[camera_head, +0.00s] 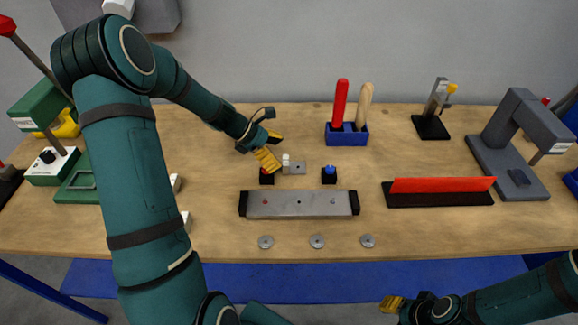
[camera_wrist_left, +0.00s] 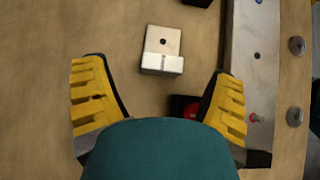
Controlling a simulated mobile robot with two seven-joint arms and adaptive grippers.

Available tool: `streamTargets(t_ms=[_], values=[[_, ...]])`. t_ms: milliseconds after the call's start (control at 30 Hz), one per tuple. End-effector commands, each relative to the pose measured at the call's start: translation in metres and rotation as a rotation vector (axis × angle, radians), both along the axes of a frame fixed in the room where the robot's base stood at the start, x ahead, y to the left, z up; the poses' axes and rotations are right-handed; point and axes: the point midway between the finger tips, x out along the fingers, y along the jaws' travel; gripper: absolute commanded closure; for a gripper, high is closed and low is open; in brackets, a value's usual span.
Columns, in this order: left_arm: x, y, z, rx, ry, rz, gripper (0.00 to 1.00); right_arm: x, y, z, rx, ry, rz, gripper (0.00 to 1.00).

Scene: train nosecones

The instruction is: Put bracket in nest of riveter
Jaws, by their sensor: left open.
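The bracket (camera_head: 297,168) is a small light-metal L-shaped piece with a hole. It lies on the table behind the long grey bar, between two small black blocks. My left gripper (camera_head: 271,150) is open and empty, just left of and above the bracket. In the left wrist view the bracket (camera_wrist_left: 162,50) shows ahead of and between the two spread yellow fingers (camera_wrist_left: 157,85), touching neither. A grey C-shaped machine (camera_head: 503,125) at the right, with a small dark block (camera_head: 519,177) on its base, looks like the riveter and its nest. My right gripper (camera_head: 391,303) is low at the front, its jaws unclear.
The grey bar (camera_head: 299,204) lies in front of the bracket, beside the black block with a red top (camera_head: 267,176) and one with a blue top (camera_head: 328,175). A blue tool holder (camera_head: 346,136) and red-and-black strip (camera_head: 440,191) stand nearby. Several washers (camera_head: 317,241) lie in front.

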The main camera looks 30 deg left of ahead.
Motion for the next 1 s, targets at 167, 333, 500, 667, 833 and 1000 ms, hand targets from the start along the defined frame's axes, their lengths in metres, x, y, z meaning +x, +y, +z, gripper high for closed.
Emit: streamTargets(t_ms=[167,333,500,667,833,1000], values=[[0.007,-0.019,-0.021,-0.002,0.002,-0.001,0.15,-0.002,0.0,-0.009,0.001,0.005,0.004,0.61],[0.013,-0.028,-0.03,0.0,0.0,-0.001,0.15,-0.002,0.0,-0.011,0.002,0.006,0.004,0.61],[0.014,-0.029,-0.03,0.0,-0.001,-0.001,0.15,-0.003,0.0,-0.01,0.002,0.006,0.004,0.61],[0.014,-0.028,-0.03,0.0,0.0,0.0,0.4,-0.003,0.0,-0.01,0.002,0.006,0.004,0.61],[0.013,-0.028,-0.03,0.0,-0.001,0.001,0.88,-0.002,0.0,-0.01,0.002,0.006,0.004,0.61],[0.014,-0.028,-0.03,0.0,-0.001,0.001,0.93,-0.002,0.0,-0.01,0.002,0.006,0.004,0.61]])
